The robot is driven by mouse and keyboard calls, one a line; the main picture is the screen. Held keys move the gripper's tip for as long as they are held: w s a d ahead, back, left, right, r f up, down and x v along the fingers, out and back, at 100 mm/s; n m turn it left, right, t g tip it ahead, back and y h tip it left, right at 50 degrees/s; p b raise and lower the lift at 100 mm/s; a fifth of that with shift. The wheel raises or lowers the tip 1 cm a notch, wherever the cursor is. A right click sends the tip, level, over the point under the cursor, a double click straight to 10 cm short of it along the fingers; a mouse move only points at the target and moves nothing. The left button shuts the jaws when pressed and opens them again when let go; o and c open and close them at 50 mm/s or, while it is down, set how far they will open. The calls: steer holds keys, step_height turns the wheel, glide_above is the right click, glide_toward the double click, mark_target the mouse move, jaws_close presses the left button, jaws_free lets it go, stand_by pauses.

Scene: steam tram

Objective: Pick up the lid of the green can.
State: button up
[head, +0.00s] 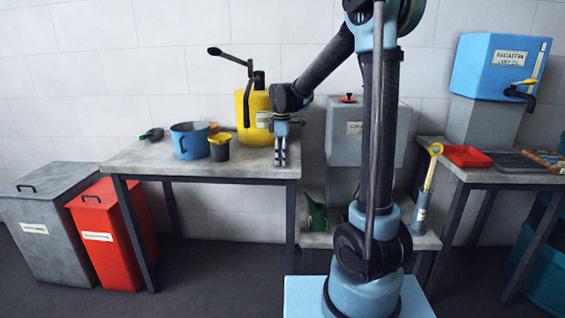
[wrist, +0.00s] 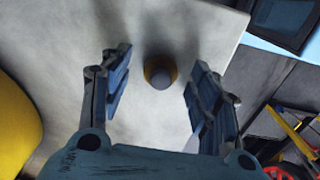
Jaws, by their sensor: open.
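My gripper (head: 281,163) points down over the right end of the grey table. In the wrist view its two fingers (wrist: 158,78) are open and apart. Between them, on the tabletop, is a small round cap-like piece (wrist: 160,71) with a brass-yellow side and a grey top. It looks like a lid, but I cannot tell for sure that it belongs to the green can. Neither finger visibly touches it. The gripper seems to hide it in the head view. A green can (head: 317,217) with a spout stands on the low shelf right of the table; its top is unclear.
A yellow can (head: 255,108) with a pump handle stands close behind my gripper, and shows at the wrist view's left edge (wrist: 14,125). A dark pot (head: 219,150) with a yellow top, a blue jug (head: 187,142) and a green scoop (head: 152,134) are further left on the table (head: 140,158).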

steer(key=c, duration=0.8)
